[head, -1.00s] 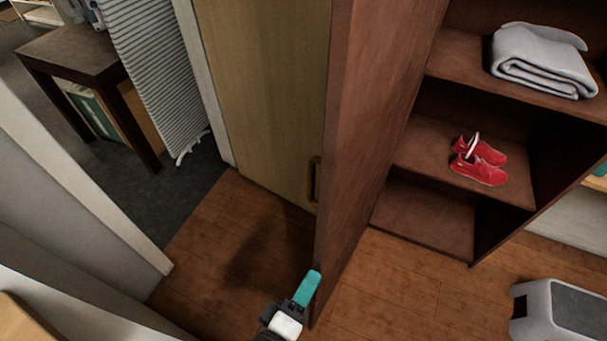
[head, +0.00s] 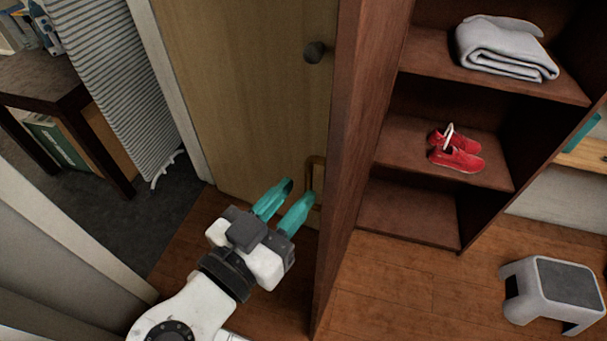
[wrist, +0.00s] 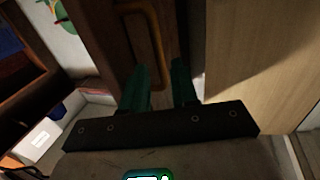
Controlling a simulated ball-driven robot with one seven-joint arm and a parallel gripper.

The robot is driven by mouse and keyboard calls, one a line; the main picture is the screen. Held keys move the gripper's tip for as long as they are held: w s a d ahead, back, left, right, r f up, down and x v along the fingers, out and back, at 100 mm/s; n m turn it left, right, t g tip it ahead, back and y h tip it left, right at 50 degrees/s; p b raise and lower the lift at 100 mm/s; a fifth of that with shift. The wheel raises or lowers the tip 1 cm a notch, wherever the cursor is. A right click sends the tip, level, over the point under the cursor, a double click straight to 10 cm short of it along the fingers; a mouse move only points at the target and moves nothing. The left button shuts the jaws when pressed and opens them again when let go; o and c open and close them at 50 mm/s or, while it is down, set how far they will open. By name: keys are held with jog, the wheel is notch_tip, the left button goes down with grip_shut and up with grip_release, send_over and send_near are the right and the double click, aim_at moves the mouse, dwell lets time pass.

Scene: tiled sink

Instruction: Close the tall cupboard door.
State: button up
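The tall cupboard (head: 418,214) stands open at the right, showing dark brown shelves. Its reddish-brown door (head: 362,120) stands swung out toward me, seen nearly edge-on. A wooden loop handle (head: 310,180) shows at the door's left side; it also shows in the wrist view (wrist: 155,40), upright on the dark door panel. My gripper (head: 297,192) is left of the door, close to the handle, with its two teal fingers apart and nothing seen between them. In the wrist view the fingers (wrist: 160,72) point at the panel near the handle's lower end. I cannot tell whether they touch.
A folded grey towel (head: 505,50) and red shoes (head: 455,152) lie on the cupboard shelves. A grey step stool (head: 560,285) stands on the floor at the right. A pale wooden door (head: 240,100) with a dark knob is behind my gripper.

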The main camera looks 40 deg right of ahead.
aim_at(306, 182)
jog(key=shift+p+x, duration=0.4)
jog(key=shift+x, duration=2)
jog(key=shift+a, duration=0.1)
grip_shut()
